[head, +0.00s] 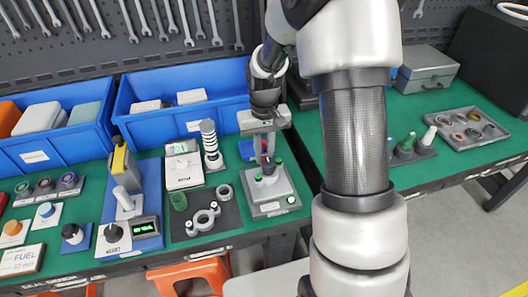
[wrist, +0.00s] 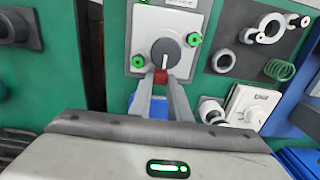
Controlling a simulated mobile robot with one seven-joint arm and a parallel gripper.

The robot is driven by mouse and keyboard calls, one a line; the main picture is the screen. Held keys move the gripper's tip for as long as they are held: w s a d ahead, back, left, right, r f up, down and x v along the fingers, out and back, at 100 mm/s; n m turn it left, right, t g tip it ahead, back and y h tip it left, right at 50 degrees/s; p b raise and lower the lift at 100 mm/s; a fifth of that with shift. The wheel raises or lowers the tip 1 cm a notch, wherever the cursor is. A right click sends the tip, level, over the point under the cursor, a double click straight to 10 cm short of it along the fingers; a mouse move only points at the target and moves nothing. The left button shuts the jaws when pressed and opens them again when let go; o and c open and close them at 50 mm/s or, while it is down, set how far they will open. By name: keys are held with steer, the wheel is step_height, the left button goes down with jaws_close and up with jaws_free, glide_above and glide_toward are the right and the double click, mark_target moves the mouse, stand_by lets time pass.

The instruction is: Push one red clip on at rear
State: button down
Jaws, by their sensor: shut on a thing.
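The test fixture (head: 270,196) is a light grey block with a dark round knob, standing on the bench below my gripper (head: 266,148). In the wrist view its top plate (wrist: 150,21) carries the knob (wrist: 164,53) and green clips, one at the left (wrist: 137,61) and one at the right (wrist: 193,39). My gripper (wrist: 161,82) is shut on a small red clip (wrist: 160,77), by the plate's rear edge behind the knob. The red clip also shows between the fingers in the head view (head: 264,158). I cannot tell whether it touches the plate.
A dark mat (head: 205,228) with rings and a green spring lies left of the fixture. A white gauge box (head: 184,172) and a ribbed white post (head: 210,145) stand nearby. A blue bin (head: 150,118) lies behind. A parts tray (head: 466,136) sits on the right-hand bench.

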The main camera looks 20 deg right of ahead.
steer(key=shift+f, duration=0.35)
steer(key=c, duration=1.6)
jaws_free()
steer(key=shift+o, duration=0.2)
steer(key=shift+r, duration=0.15)
steer(key=shift+r+p, duration=2.35)
steer(key=shift+r, duration=1)
